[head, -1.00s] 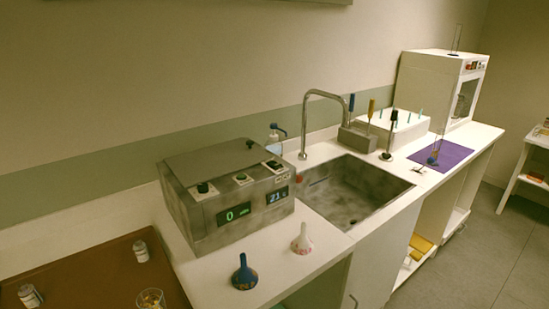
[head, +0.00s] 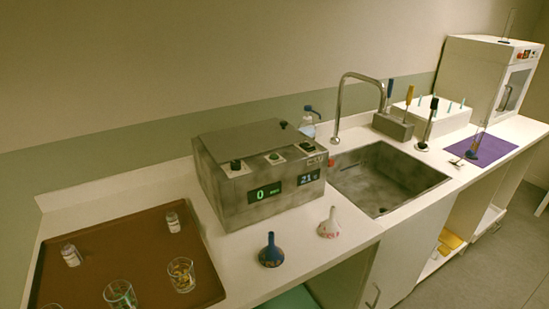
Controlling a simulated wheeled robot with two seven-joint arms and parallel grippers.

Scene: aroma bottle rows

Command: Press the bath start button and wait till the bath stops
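The bath (head: 250,185) is a grey metal box with a closed lid, standing on the white counter left of the sink. Its sloped front panel carries black knobs (head: 236,165) and a small greenish button (head: 274,158) between them. One green display (head: 264,192) reads 0. A bluish display (head: 308,178) reads about 21. Neither of my grippers shows in the head view.
A brown tray (head: 100,268) with two small bottles (head: 173,222) and several glasses (head: 181,274) lies left of the bath. A blue funnel (head: 271,251) and a white funnel (head: 329,224) stand in front of it. The sink (head: 385,180) with a tall faucet (head: 340,105) is on the right.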

